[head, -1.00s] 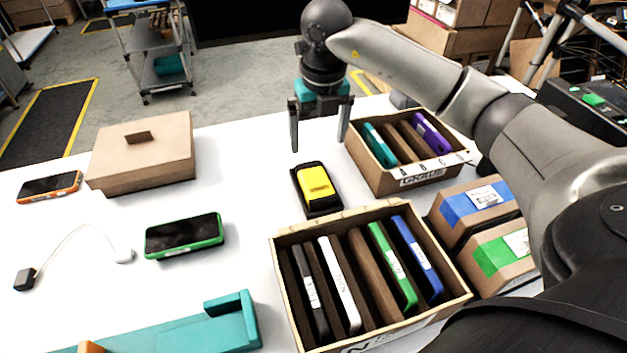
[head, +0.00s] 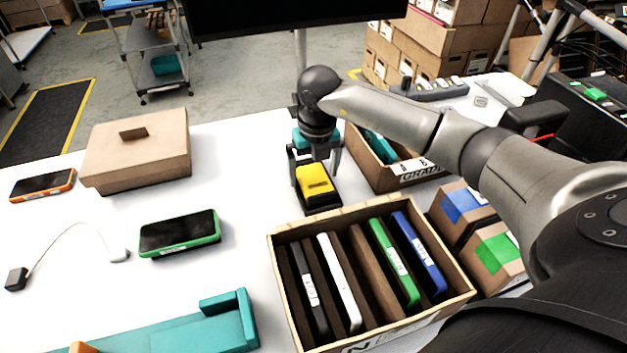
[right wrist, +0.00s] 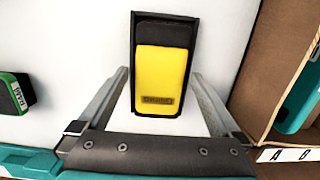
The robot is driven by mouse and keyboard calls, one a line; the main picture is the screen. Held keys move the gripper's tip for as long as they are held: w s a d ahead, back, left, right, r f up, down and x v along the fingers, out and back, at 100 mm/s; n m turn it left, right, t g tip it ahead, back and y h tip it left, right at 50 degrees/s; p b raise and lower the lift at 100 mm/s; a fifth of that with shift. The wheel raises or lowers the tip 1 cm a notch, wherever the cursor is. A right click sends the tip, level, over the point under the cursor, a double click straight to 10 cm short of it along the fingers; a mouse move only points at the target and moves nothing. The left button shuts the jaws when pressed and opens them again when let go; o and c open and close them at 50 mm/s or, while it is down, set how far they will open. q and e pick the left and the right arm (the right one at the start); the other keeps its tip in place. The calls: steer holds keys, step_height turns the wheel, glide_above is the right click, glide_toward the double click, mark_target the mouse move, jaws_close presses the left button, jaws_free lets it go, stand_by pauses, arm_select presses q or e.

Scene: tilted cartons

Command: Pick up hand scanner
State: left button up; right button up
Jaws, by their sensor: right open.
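The hand scanner (head: 314,181), taken to be the yellow-and-black device, lies in a black holder (head: 321,208) on the white table. It also shows in the right wrist view (right wrist: 162,75), standing out between the two fingers. My right gripper (head: 315,172) is open just above and behind the scanner, one finger to each side. In the right wrist view its fingers (right wrist: 160,100) are spread wider than the scanner, and I see no contact. My left gripper is not in view.
A carton of upright devices (head: 365,208) stands in front of the scanner. A smaller carton (head: 385,180) stands close on its right, partly behind my arm. A green-edged phone (head: 180,233), a closed brown box (head: 140,160) and a teal tray (head: 190,330) lie left.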

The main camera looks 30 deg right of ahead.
steer(key=shift+r, duration=0.1)
steer(key=c, duration=1)
steer(key=shift+c, duration=0.2)
